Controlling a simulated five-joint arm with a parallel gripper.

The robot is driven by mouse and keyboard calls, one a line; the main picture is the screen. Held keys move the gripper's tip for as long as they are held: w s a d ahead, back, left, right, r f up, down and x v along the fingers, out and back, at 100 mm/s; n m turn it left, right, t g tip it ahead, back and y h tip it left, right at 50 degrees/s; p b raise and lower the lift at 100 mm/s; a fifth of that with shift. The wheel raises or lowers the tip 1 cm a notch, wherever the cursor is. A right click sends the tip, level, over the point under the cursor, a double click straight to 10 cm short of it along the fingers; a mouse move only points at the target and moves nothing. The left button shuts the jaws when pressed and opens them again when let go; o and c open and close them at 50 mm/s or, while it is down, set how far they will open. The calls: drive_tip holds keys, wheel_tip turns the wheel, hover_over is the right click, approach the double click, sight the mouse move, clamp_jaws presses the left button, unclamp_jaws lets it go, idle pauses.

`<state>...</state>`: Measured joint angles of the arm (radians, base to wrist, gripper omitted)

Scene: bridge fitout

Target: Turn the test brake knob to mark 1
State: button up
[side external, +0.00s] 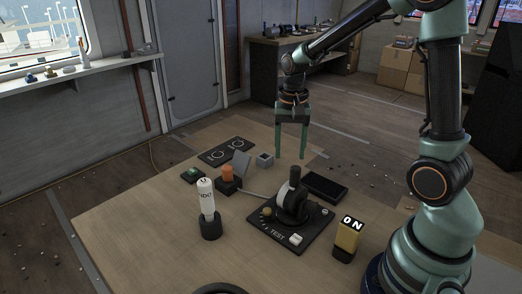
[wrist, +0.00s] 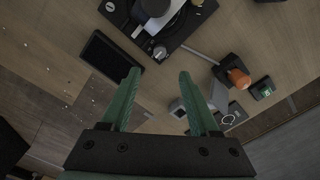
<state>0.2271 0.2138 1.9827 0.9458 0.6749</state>
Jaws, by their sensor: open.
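A black panel (side external: 262,232) lettered "TEST" lies on the wooden table. I cannot tell for sure which part is the test brake knob, and no mark 1 is readable. In the wrist view, the panel (wrist: 178,42) shows at the top with a small round grey part (wrist: 159,52) at its near edge. My gripper (side external: 291,154) points down, open and empty, above and behind the panel. Its green fingers also show in the wrist view (wrist: 160,76).
A dark flat tablet (side external: 325,187) lies beside the panel. An orange-topped knob (side external: 228,173), a grey cube (side external: 265,160) and a plate with rings (side external: 226,151) are behind. The left of the table is clear.

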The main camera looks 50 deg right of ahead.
wheel_tip(320, 180, down, 11)
drive_tip(key=shift+f, duration=0.1)
idle(0.3)
clamp_jaws()
